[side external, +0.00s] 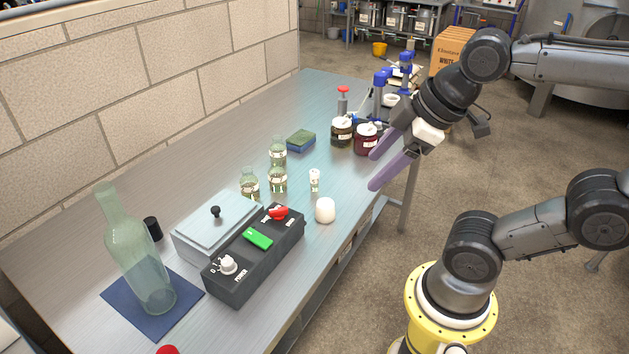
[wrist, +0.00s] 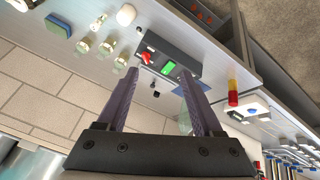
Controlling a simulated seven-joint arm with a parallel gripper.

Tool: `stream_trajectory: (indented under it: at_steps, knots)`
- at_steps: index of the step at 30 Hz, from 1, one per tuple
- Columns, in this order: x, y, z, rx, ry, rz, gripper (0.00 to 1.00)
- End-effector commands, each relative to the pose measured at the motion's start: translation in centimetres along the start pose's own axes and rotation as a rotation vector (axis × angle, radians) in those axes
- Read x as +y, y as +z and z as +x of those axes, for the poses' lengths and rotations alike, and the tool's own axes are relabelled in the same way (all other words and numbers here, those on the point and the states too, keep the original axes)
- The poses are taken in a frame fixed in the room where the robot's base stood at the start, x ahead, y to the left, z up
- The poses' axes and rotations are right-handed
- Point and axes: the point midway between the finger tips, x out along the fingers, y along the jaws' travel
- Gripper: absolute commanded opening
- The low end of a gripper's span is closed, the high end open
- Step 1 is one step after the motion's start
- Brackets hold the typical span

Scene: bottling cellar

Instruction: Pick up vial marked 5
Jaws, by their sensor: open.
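A small vial (side external: 315,180) with a pale label stands upright on the metal bench, left of the white cylinder; it also shows near the top left of the wrist view (wrist: 99,22). Three larger clear glass bottles with labels stand behind it: a back one (side external: 278,152), a middle one (side external: 277,180) and a left one (side external: 249,184). No number is legible on any of them, so I cannot tell which is marked 5. My gripper (side external: 373,172) is open and empty, above the bench's right edge and well right of the vial. Its two purple fingers (wrist: 158,72) are apart in the wrist view.
A white cylinder (side external: 325,211) and a black control box (side external: 253,256) stand in front. A lidded metal box (side external: 215,226) and tall bottle (side external: 140,260) are left. Dark jars (side external: 342,132) and (side external: 365,140) stand close to my gripper. A sponge (side external: 301,141) lies behind. A wall borders the bench.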

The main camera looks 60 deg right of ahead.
Motion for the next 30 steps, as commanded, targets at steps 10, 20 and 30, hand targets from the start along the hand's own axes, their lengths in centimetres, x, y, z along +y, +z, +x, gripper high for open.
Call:
stream_trajectory:
  at_steps: [10, 20, 30]
  knots:
    - [8.6, -9.3, 1.9, -0.121, -0.059, -0.693, 0.68]
    - [19.0, -11.9, 12.1, -0.238, -0.244, -1.015, 0.68]
    - [24.3, -6.7, 22.0, -0.315, -0.409, -0.919, 0.68]
